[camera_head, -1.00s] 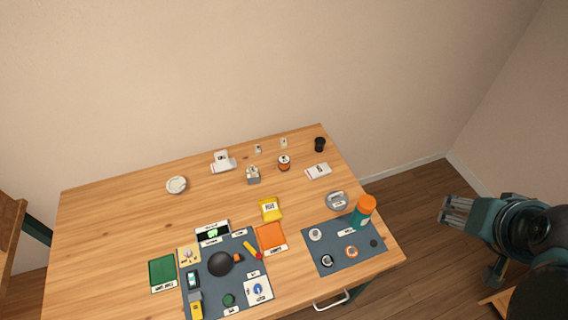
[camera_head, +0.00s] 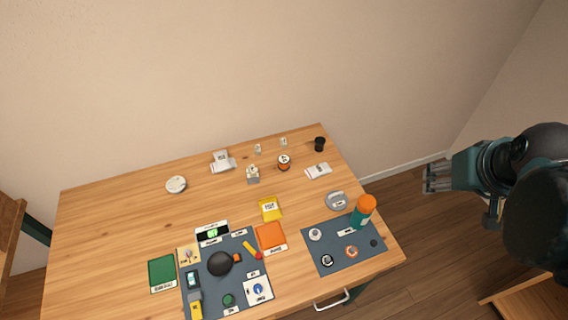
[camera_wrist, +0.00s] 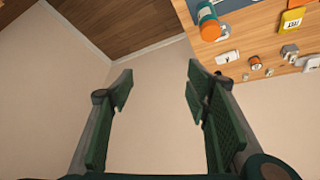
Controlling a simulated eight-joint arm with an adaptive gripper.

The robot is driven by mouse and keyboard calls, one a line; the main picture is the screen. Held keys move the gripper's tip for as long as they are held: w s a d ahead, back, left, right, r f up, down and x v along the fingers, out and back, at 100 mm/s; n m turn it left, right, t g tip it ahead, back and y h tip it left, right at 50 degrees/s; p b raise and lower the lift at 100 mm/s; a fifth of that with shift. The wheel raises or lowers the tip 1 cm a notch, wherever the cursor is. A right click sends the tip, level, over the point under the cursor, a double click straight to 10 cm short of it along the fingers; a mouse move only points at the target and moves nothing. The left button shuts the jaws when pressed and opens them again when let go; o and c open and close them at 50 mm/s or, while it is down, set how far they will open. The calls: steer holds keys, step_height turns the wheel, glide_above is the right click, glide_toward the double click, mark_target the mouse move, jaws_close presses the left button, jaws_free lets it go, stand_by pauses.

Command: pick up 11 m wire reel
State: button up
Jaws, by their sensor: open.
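Several small round reel-like items lie on the table, and their labels are too small to read, so I cannot tell which is the 11 m wire reel. An orange-and-white reel (camera_head: 351,251), a black-and-white reel (camera_head: 327,260) and a white reel (camera_head: 315,234) lie on the right grey mat (camera_head: 318,250). An orange-and-black spool (camera_head: 284,162) stands near the back edge. My gripper (camera_head: 428,179) is open and empty, in the air to the right of the table, well apart from all of these. Its spread fingers show in the wrist view (camera_wrist: 158,88).
An orange-capped teal bottle (camera_head: 362,212) stands tall at the right mat's back edge. A silver round tin (camera_head: 336,200) is beside it, and a black cup (camera_head: 320,144) is at the back right corner. The left mat (camera_head: 243,245) is crowded. The table's left part is clear.

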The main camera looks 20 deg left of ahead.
steer(key=w+a+f+n+g, duration=0.2)
steer(key=w+a+n, duration=0.3)
steer(key=w+a, duration=0.5)
steer(key=n+g+b, duration=0.1)
steer(key=n+g, duration=0.3)
steer(key=n, duration=0.8)
glide_above(284, 159)
steer(key=shift+h, duration=0.4)
steer(key=f, duration=2.5)
steer(key=shift+w+d+f, duration=0.15)
steer(key=shift+d+f, duration=0.1)
steer(key=shift+f, duration=0.05)
steer(key=shift+a+f, duration=0.35)
steer(key=shift+a, duration=0.05)
steer(key=shift+f, duration=0.15)
steer(key=shift+f, duration=1.15)
steer(key=shift+f, duration=0.15)
